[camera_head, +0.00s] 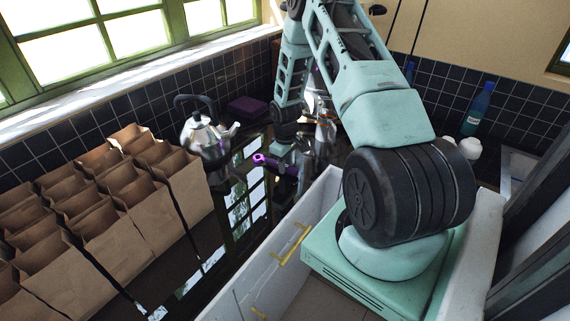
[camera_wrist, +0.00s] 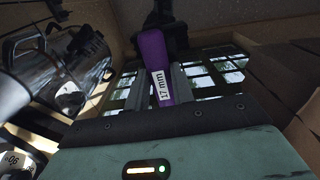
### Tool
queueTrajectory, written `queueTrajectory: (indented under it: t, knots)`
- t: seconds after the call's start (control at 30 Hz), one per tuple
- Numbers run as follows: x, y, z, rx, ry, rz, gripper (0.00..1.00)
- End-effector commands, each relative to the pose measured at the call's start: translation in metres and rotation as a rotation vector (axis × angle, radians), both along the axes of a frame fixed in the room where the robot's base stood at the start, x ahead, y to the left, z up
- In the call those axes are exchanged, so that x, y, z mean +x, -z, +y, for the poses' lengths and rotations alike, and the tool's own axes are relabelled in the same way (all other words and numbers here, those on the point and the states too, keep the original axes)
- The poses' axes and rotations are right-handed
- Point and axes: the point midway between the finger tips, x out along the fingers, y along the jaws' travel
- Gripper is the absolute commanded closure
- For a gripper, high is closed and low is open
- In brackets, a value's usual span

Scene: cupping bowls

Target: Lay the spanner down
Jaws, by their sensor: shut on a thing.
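The purple spanner (camera_head: 272,163) shows in the head view, its ring end pointing left, over the dark glossy counter (camera_head: 222,260). In the wrist view the spanner (camera_wrist: 153,52) carries a white label reading "17 mm". My gripper (camera_wrist: 161,86) is shut on it, with a grey finger on either side. The head view shows my gripper (camera_head: 298,168) at the spanner's right end, partly hidden by my arm. I cannot tell whether the spanner touches the counter.
A shiny kettle (camera_head: 206,138) with a black handle stands left of the spanner. Several open brown paper bags (camera_head: 140,215) fill the left side. A purple block (camera_head: 247,108) lies behind. A blue bottle (camera_head: 480,110) stands at the back right. Bare counter lies between bags and spanner.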

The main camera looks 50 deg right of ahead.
Motion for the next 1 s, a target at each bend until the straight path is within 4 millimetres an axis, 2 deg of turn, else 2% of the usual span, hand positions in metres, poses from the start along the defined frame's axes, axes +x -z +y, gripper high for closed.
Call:
queueTrajectory:
  t: [0.4, 0.43, 0.5, 0.7, 0.77, 1.0]
  knots:
    - [0.0002, 0.0043, -0.0002, 0.0, 0.0, 0.0, 1.0]
    - [0.0003, 0.004, -0.0002, 0.0, 0.0, 0.0, 0.71]
    - [0.0002, 0.0038, -0.0002, 0.0, 0.0, 0.0, 0.51]
    - [0.0002, 0.0038, -0.0001, 0.0, 0.0, 0.0, 0.51]
    - [-0.0001, 0.0041, 0.0001, 0.0, 0.0, 0.0, 0.37]
    - [-0.0001, 0.004, 0.0001, 0.0, 0.0, 0.0, 0.36]
